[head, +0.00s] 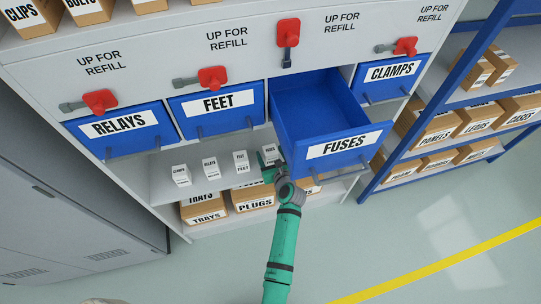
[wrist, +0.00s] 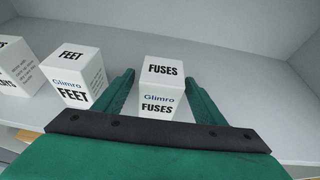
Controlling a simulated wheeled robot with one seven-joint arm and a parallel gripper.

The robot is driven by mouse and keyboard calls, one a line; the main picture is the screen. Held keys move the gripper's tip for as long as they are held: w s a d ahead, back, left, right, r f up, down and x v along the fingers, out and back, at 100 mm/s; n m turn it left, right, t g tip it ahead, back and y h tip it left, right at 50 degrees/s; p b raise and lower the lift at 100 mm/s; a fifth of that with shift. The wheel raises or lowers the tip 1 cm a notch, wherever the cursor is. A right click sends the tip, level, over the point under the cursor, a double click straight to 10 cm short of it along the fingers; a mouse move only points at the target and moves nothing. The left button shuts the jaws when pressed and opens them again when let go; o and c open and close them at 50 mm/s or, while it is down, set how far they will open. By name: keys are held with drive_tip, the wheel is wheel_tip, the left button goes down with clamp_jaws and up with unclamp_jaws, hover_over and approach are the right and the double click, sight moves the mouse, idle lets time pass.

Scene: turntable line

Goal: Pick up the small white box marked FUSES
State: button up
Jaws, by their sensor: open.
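The small white box marked FUSES (wrist: 161,88) stands upright on a grey shelf in the wrist view, with its label facing me. My gripper (wrist: 160,92) is open, with one green finger on each side of the box. I cannot tell whether either finger touches it. In the head view the box (head: 270,151) shows at the right end of a row of small white boxes, partly hidden by my gripper (head: 271,158). The blue FUSES drawer (head: 343,148) is pulled out, above and to the right of my gripper.
A white FEET box (wrist: 74,75) stands left of the FUSES box, with another farther left. Cardboard boxes (head: 252,198) sit below. A blue-framed rack (head: 440,60) stands at right.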

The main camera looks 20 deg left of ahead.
drive_tip(key=shift+w+a+f, duration=0.1)
drive_tip(key=shift+w+a, duration=0.05)
drive_tip(key=c, duration=1.2)
drive_tip(key=shift+c, duration=0.2)
